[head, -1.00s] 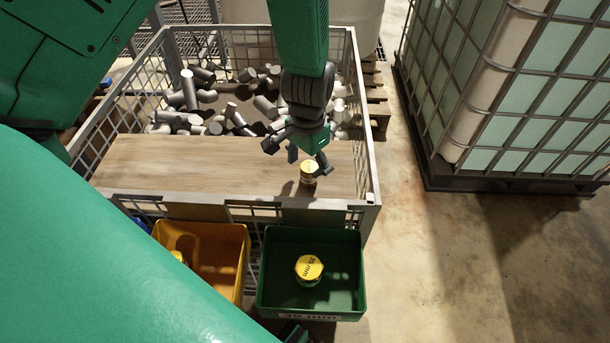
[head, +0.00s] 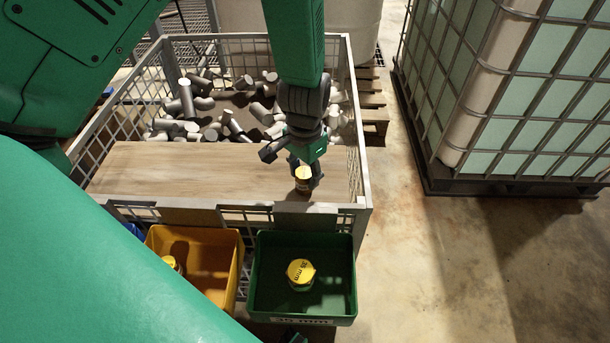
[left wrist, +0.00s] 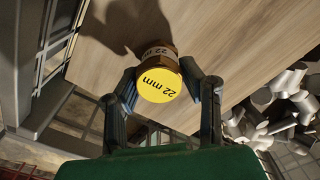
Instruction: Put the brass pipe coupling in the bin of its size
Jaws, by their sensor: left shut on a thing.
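The brass pipe coupling (left wrist: 155,68) has a yellow top marked "22 mm" in the left wrist view. It also shows in the head view (head: 302,178), over the right part of the wooden board. My left gripper (head: 304,172) is shut on it, with one finger on each side in the left wrist view (left wrist: 163,85). A green bin (head: 258,300) labelled "35 mm" holds a yellow-topped coupling (head: 300,273) marked 35 mm. A yellow-orange bin (head: 213,240) to its left holds another yellow-topped piece (head: 172,262), partly hidden by my green body.
A wire mesh crate (head: 362,170) carries the wooden board (head: 190,172) and many grey cylinders (head: 188,92) behind it. The bins stand at its front side. A caged tank (head: 500,100) stands at right. The floor (head: 430,260) between is clear.

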